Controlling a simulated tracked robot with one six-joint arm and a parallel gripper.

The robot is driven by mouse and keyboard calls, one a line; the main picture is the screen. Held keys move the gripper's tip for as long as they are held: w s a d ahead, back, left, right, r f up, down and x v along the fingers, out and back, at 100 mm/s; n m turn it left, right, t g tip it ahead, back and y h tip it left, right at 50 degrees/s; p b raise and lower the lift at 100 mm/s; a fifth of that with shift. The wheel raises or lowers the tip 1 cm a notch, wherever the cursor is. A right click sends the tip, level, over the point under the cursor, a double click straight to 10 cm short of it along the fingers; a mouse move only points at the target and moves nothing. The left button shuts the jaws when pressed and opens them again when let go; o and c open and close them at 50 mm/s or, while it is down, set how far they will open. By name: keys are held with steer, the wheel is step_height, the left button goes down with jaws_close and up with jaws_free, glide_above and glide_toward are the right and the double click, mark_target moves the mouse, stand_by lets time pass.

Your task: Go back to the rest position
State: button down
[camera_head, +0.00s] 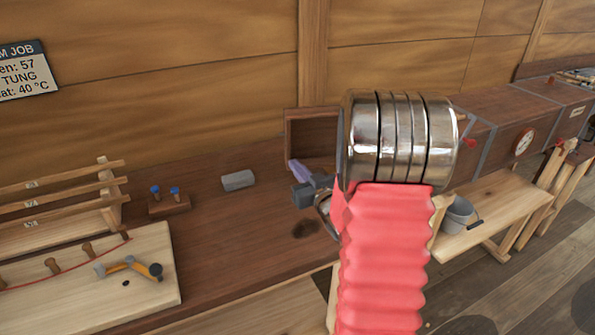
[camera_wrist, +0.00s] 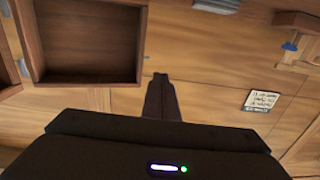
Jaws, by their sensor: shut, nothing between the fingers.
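My gripper (camera_wrist: 159,78) shows in the wrist view as two dark fingers pressed together, shut and empty. They point toward the wooden wall panels, to the right of an open wooden box (camera_wrist: 136,45). In the head view, my red-sleeved arm with its metal rings fills the middle right and hides much of the wrist. The fingers cannot be made out clearly there. The same kind of open wooden box (camera_head: 292,135) stands against the wall behind my arm.
A long bench (camera_head: 230,225) runs along the wall. It bears a grey block (camera_head: 238,180), a small wooden stand with blue-topped pegs (camera_head: 168,204), a rack and a pale board (camera_head: 150,285) with a hammer-like tool (camera_head: 128,267). A grey bucket (camera_head: 455,215) stands at right. A label (camera_wrist: 261,101) is on the wall.

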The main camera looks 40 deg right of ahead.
steer(key=shift+s+a, duration=0.3)
steer(key=shift+s, duration=0.35)
